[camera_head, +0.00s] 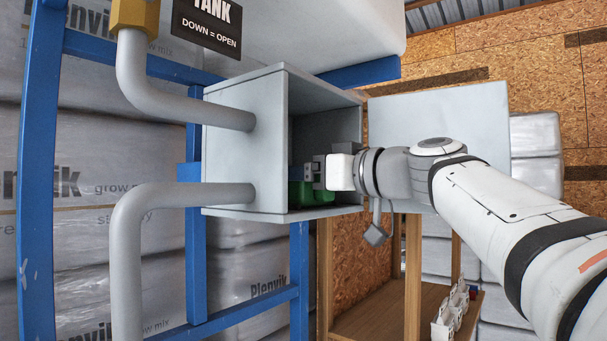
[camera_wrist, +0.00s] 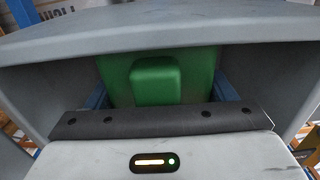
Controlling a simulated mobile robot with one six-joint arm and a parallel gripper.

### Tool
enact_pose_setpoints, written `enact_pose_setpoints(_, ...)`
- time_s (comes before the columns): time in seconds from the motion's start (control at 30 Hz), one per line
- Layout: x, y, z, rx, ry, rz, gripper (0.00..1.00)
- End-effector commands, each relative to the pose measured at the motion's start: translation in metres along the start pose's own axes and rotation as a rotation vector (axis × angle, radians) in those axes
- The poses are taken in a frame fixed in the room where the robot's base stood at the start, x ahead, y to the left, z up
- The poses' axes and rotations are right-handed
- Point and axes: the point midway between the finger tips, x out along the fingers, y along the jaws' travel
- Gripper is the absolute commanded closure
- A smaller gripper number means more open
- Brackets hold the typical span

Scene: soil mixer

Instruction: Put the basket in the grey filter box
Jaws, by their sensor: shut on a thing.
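The grey filter box (camera_head: 230,150) is open toward the right, with pipes meeting its left side. The green basket (camera_head: 300,193) is inside the box, low near the opening, partly hidden by my gripper (camera_head: 317,172). My gripper reaches in through the opening and is shut on the basket. In the wrist view the green basket (camera_wrist: 200,68) fills the middle, with a raised green block on its near face. The blue fingers of my gripper (camera_wrist: 160,100) show on either side of it. The box's top edge (camera_wrist: 180,30) runs above. I cannot tell whether the basket touches the box floor.
A flat grey panel, apparently the open door (camera_head: 440,115), stands right of the box behind my arm. Grey pipes (camera_head: 180,112) and a blue frame (camera_head: 40,170) are at left. A wooden shelf (camera_head: 385,310) with small white items (camera_head: 450,315) is below.

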Motion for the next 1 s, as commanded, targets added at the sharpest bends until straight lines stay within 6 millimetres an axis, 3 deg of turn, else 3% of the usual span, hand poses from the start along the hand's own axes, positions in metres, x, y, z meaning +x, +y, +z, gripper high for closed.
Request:
enact_pose_setpoints(0.1,0.000,0.000,0.004,0.000,0.000,0.000,0.47)
enact_pose_setpoints(0.13,0.000,0.000,0.003,0.000,-0.001,0.000,0.21)
enact_pose_setpoints(0.37,0.000,0.001,0.002,0.000,-0.001,0.001,0.02)
enact_pose_setpoints(0.73,-0.001,0.001,-0.003,0.001,0.000,0.002,0.01)
enact_pose_setpoints(1.0,-0.048,0.003,0.003,-0.001,0.001,0.009,0.01)
